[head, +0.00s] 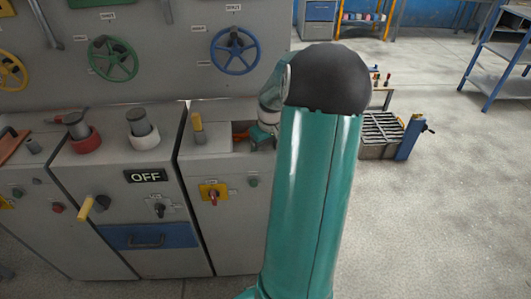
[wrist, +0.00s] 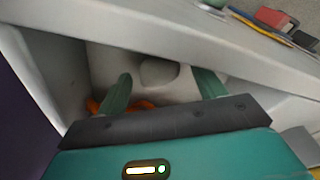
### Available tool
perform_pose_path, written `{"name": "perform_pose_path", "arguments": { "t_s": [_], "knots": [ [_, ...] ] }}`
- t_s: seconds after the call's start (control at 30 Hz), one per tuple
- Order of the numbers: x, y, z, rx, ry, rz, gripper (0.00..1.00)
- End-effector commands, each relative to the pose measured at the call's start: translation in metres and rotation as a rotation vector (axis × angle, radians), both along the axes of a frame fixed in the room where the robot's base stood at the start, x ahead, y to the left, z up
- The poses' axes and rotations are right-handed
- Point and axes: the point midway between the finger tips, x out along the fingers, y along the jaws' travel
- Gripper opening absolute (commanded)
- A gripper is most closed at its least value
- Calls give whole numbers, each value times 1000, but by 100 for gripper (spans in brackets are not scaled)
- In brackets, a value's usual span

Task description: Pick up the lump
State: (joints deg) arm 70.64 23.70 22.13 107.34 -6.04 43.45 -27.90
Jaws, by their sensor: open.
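A rounded grey lump (wrist: 158,72) shows in the wrist view, against the pale inside of a recess in the panel. My gripper (wrist: 163,88) is open, with one green finger to the left of the lump and the other to its right. The lump appears just beyond the fingertips, and I cannot tell whether either finger touches it. In the head view my gripper (head: 262,138) is at the recess in the right-hand cabinet, partly hidden behind my arm. I cannot make out the lump in the head view.
Something orange (wrist: 141,104) lies low in the recess behind the fingers. A pale ledge (wrist: 190,35) runs above it, with a red block (wrist: 272,17) on top. The cabinets carry an OFF sign (head: 146,176) and a blue handwheel (head: 234,50).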

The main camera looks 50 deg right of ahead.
Motion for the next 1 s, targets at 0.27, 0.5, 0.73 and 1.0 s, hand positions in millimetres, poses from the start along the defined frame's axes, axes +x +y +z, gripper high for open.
{"name": "perform_pose_path", "arguments": {
  "t_s": [0.27,0.5,0.73,1.0],
  "knots": [
    [1,0,-5,-2,-2,1,69],
    [1,0,-5,-2,-2,1,26],
    [1,0,-5,-2,-2,1,18],
    [2,-1,21,-6,-3,0,18]
  ]
}}
